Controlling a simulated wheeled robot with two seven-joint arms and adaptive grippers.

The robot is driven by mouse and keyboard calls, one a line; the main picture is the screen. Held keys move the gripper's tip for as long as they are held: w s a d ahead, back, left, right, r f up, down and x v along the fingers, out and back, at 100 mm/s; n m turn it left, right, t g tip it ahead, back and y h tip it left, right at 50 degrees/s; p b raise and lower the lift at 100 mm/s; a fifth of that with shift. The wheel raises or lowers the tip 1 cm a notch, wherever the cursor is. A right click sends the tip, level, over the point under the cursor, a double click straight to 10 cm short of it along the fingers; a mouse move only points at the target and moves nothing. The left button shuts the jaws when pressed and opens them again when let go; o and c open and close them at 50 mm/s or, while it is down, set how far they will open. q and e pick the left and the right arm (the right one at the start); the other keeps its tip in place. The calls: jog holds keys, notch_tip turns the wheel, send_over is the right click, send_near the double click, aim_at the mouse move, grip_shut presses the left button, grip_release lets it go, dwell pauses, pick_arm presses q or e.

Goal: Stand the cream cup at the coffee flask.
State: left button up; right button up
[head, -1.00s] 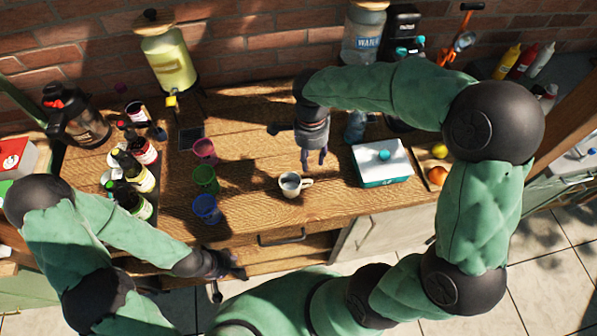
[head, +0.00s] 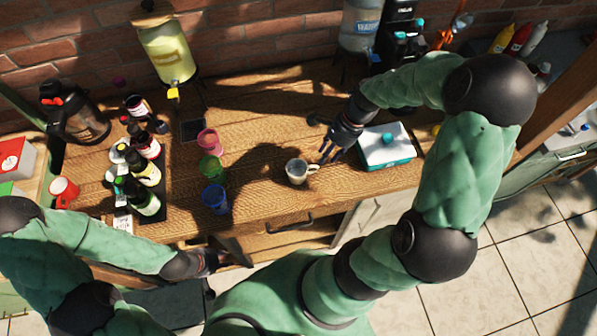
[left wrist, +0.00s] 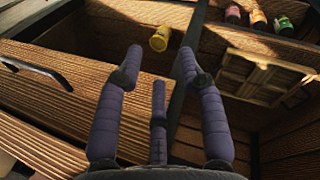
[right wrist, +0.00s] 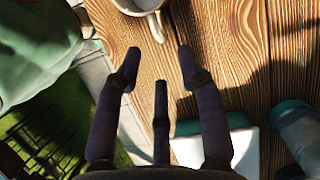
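The cream cup (head: 296,173) stands upright near the front edge of the wooden table, its handle to the right. Its rim and handle also show at the top of the right wrist view (right wrist: 138,8). My right gripper (head: 328,152) is open and empty just right of the cup, close to the handle, fingers apart in its wrist view (right wrist: 158,62). A dark flask with a red top (head: 78,118), seemingly the coffee flask, stands at the table's back left. My left gripper (head: 236,262) is open and empty at the front; its wrist view shows fingers apart (left wrist: 160,62).
Pink, green and blue cups (head: 214,197) stand left of the cream cup. Several bottles (head: 147,172) and a red mug (head: 64,191) are nearer the flask. A white-and-teal box (head: 386,150) is right of my right gripper. A drawer below the front edge is open.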

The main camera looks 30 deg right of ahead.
aim_at(303, 171)
jog(key=shift+d+b+x, duration=0.1)
jog(key=shift+b+x, duration=0.2)
jog(key=shift+x, duration=1.55)
jog(key=shift+d+b+x, duration=0.15)
jog(key=shift+b+x, duration=0.15)
jog(key=shift+x, duration=1.55)
jog(key=shift+w, duration=0.1)
grip_shut()
